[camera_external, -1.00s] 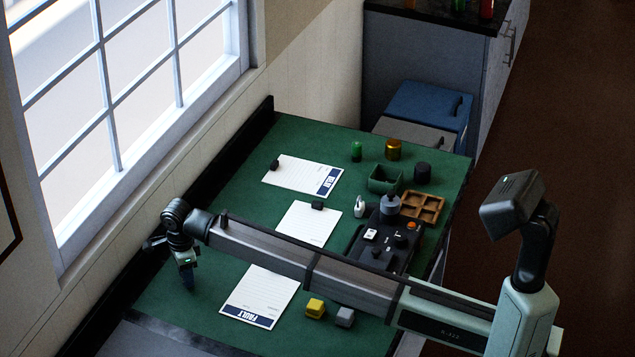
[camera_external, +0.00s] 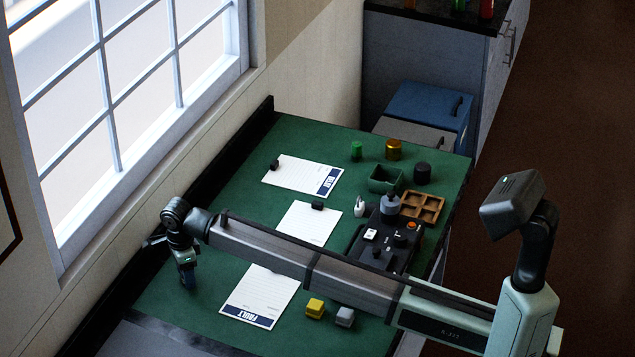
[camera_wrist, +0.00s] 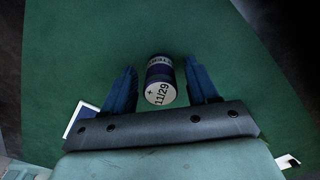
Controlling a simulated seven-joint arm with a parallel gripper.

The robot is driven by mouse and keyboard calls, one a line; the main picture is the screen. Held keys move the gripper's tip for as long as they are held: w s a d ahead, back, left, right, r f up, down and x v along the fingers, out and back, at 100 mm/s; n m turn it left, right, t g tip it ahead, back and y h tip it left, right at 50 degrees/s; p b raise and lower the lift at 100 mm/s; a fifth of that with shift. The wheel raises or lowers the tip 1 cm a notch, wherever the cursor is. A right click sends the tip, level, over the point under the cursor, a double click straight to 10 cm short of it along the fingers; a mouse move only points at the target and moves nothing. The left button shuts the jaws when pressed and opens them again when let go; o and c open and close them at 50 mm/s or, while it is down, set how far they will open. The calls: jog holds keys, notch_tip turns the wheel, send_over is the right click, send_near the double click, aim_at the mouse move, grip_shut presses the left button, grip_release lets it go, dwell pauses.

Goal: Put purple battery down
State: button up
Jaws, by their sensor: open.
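The purple battery (camera_wrist: 160,75) shows in the wrist view as a short cylinder with dark purple and pale bands. Its white part carries a plus sign and "11/29". It is between the two blue fingers of my gripper (camera_wrist: 163,84), with a gap on each side. The fingers are apart and do not grip it. Green table surface surrounds it; I cannot tell whether it touches the table. In the external view my gripper (camera_external: 188,281) points down low over the table's left part, and the battery cannot be made out there.
A white "FAULT" sheet (camera_external: 260,296) lies just right of my gripper on the green table (camera_external: 215,255). A yellow block (camera_external: 315,308) and a grey block (camera_external: 345,317) sit beyond it. A black control box (camera_external: 400,252), a wooden tray (camera_external: 423,206) and two more sheets are farther off.

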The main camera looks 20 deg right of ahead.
notch_tip(320, 180, up, 12)
dwell(0.5)
jog(key=shift+f, duration=0.15)
